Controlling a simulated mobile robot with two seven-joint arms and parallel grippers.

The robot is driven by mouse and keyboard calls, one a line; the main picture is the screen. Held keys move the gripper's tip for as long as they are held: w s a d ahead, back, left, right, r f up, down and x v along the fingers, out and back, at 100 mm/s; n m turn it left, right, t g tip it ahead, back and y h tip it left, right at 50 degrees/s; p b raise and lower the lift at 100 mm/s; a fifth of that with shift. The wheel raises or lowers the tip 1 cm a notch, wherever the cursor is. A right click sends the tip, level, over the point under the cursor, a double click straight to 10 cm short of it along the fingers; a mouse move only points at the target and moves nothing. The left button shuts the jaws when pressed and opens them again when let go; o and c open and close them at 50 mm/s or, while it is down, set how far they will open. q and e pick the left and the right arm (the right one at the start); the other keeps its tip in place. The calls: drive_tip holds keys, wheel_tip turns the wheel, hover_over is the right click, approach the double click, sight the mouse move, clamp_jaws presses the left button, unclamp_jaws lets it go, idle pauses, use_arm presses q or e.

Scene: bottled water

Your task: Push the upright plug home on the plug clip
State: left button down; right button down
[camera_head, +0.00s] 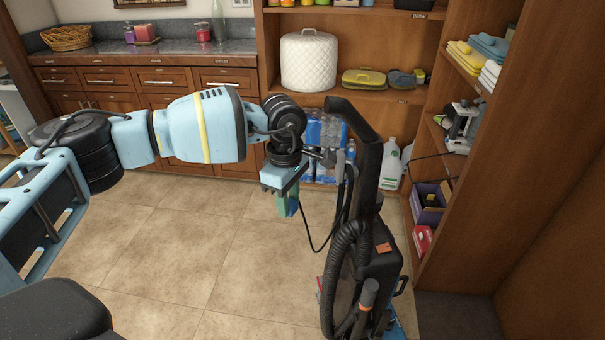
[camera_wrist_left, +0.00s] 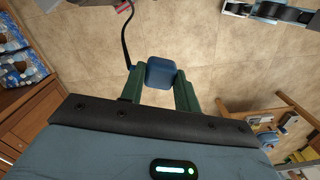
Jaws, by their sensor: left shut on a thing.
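My left gripper (camera_head: 287,206) points down in the middle of the head view, just left of the black upright vacuum (camera_head: 366,190). Its green fingers are shut on the plug, a blue block (camera_wrist_left: 162,73) seen between the fingertips in the left wrist view. A black cord (camera_head: 307,236) hangs from the plug in a loop toward the upright, clear of the floor tiles. The plug is apart from the upright's handle. I cannot make out the plug clip for certain; small parts beside the handle are partly hidden by my wrist. My right gripper is not in view.
A wooden shelf unit (camera_head: 440,60) stands behind and right, with water bottles (camera_head: 325,135) and a white jug (camera_head: 391,165) low down. Cabinets (camera_head: 110,78) line the back left. The tiled floor (camera_head: 170,240) left of the upright is clear.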

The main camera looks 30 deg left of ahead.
use_arm(q)
drive_tip(key=s+d+r+m, duration=0.2)
drive_tip(key=s+m, duration=0.5)
drive_tip(key=m, duration=0.1)
drive_tip(key=s+d+r+m, duration=0.2)
drive_tip(key=s+m, duration=0.6)
drive_tip(key=m, duration=0.1)
drive_tip(key=shift+s+r, duration=0.15)
drive_tip(key=shift+r, duration=0.05)
drive_tip(key=shift+d, duration=0.1)
